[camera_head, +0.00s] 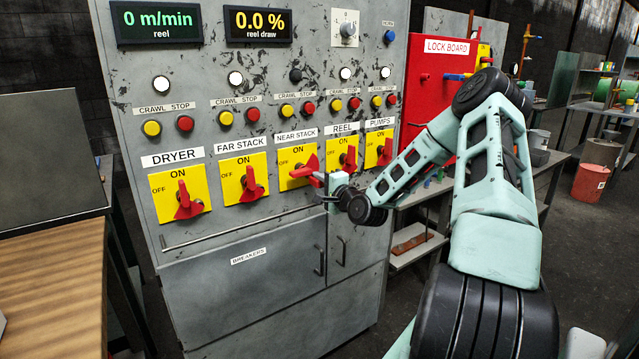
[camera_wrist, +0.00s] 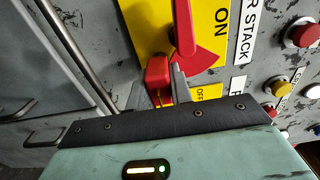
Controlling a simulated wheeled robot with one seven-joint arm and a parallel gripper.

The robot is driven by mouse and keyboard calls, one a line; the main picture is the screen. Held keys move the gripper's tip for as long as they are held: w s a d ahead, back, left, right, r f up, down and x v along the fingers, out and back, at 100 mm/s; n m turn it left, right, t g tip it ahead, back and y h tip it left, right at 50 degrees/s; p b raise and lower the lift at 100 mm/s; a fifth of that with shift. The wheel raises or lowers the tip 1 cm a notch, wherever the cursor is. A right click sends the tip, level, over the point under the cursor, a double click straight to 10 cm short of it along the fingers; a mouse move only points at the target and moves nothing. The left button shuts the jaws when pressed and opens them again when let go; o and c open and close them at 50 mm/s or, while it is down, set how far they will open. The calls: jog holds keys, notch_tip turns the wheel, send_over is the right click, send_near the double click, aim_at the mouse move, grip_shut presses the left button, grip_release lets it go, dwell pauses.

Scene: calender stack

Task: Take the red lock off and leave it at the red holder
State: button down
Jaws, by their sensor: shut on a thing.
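The red lock (camera_wrist: 158,72) is between the two fingers of my gripper (camera_wrist: 157,92) in the wrist view, and the gripper is shut on it. The lock sits by the red handle (camera_wrist: 185,28) of the NEAR STACK switch; I cannot tell whether it is still threaded there. In the head view my gripper (camera_head: 331,190) is in front of the yellow NEAR STACK plate (camera_head: 284,160). That switch's red handle (camera_head: 303,168) points left, to OFF. The red lock board (camera_head: 432,68) is to the right, partly behind my arm.
The grey cabinet (camera_head: 270,235) carries further red switches, with their handles upright, and rows of push buttons (camera_head: 253,115). Door handles (camera_head: 319,260) stick out below. A bench (camera_head: 412,192) stands under the lock board. A wooden table (camera_head: 55,275) is at the left.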

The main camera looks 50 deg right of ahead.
jog(key=shift+p+v, duration=0.35)
jog(key=shift+v, duration=1.75)
